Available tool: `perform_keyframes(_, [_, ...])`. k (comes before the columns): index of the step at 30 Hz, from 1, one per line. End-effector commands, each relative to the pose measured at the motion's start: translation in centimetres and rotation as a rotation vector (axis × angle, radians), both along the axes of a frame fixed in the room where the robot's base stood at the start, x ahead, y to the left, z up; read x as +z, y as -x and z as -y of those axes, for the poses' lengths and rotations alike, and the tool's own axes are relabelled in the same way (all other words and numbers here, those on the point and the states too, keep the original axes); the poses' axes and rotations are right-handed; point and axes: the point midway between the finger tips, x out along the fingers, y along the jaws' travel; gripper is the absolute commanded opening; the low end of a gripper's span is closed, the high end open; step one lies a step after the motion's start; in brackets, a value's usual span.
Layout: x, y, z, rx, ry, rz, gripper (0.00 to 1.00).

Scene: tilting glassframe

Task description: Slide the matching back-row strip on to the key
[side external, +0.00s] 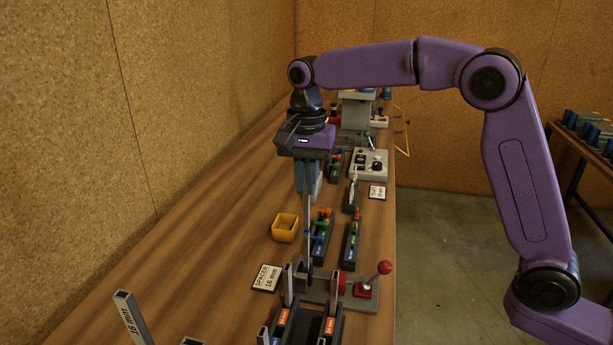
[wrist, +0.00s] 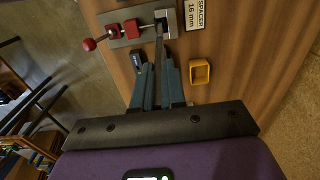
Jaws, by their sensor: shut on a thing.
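My gripper (side external: 308,195) points down in the side view, its blue-grey fingers shut on a long, thin dark strip (side external: 308,235). The strip hangs nearly upright, its lower end at the left part of a grey fixture (side external: 340,300). In the wrist view the strip (wrist: 159,48) runs from between the fingers to the fixture's grey end block (wrist: 167,18). I cannot tell whether it touches or has entered the block. The key cannot be made out at that end. A card (side external: 267,278) beside the fixture reads "SPACER 16 mm".
The fixture carries a red block and a red-ball lever (side external: 385,267). Racks with upright strips and orange labels (side external: 329,325) stand in front; a strip marked "16 mm" (side external: 130,318) is front left. A yellow bin (side external: 285,228) and coloured-part racks (side external: 352,240) stand behind.

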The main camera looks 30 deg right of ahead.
Motion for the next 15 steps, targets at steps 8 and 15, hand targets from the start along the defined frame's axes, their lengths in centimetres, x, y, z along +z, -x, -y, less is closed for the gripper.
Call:
perform_keyframes(8, [-0.60, -0.01, -0.01, 0.000, -0.001, 0.001, 0.00])
perform_keyframes(15, [-0.89, 0.00, 0.00, 0.000, 0.000, 0.000, 0.37])
